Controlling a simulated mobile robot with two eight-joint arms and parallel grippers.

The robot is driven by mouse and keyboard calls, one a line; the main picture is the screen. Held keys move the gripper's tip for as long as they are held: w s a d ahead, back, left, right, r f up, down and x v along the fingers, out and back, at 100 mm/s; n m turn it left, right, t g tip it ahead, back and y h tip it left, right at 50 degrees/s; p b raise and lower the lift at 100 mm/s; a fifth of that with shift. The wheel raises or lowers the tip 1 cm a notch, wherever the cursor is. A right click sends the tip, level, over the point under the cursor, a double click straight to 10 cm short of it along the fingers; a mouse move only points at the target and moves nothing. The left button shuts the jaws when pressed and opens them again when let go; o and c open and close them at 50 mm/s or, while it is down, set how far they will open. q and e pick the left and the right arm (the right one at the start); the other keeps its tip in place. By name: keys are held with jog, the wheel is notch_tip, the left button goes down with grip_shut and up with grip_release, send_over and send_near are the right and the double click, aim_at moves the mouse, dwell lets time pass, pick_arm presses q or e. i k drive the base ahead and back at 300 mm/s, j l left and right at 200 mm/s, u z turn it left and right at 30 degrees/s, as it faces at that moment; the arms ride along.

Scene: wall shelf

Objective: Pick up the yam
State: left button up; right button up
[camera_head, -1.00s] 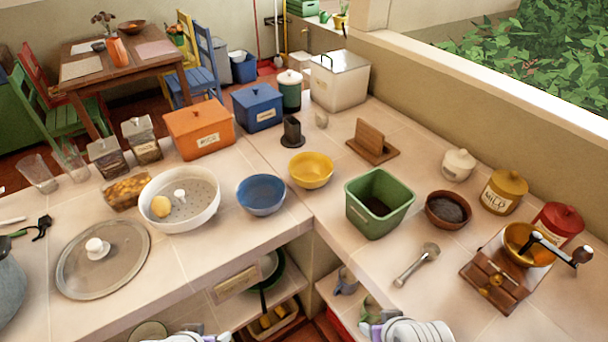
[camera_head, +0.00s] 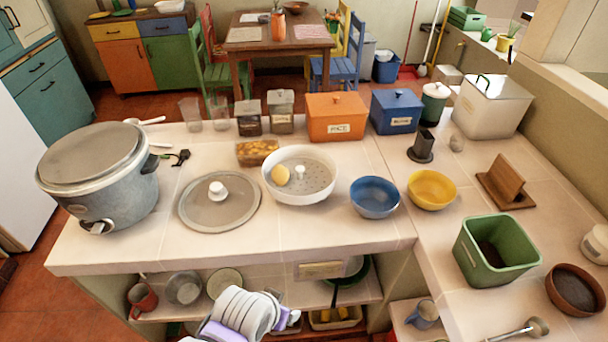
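A small yellow, rounded lump (camera_head: 280,174), which looks like the yam, lies inside the white round pan (camera_head: 331,186) on the counter, left of the pan's central knob. I cannot be sure it is the yam. My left arm shows at the bottom, below the counter's front edge, as white ribbed links with purple parts. Its gripper (camera_head: 288,319) is small and partly hidden at the arm's right end, well away from the lump. I cannot tell whether it is open. My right gripper is not in view.
A glass lid (camera_head: 240,212) lies left of the pan, with a large grey cooker (camera_head: 110,190) beyond it. A blue bowl (camera_head: 375,197) and yellow bowl (camera_head: 432,190) stand to its right. The counter's front edge (camera_head: 250,257) overhangs shelves with mugs and pans.

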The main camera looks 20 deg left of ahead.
aim_at(280, 174)
jog(key=k, duration=0.25)
jog(key=i+j+u, duration=0.1)
jog(key=u, duration=0.95)
jog(key=i+l, duration=0.05)
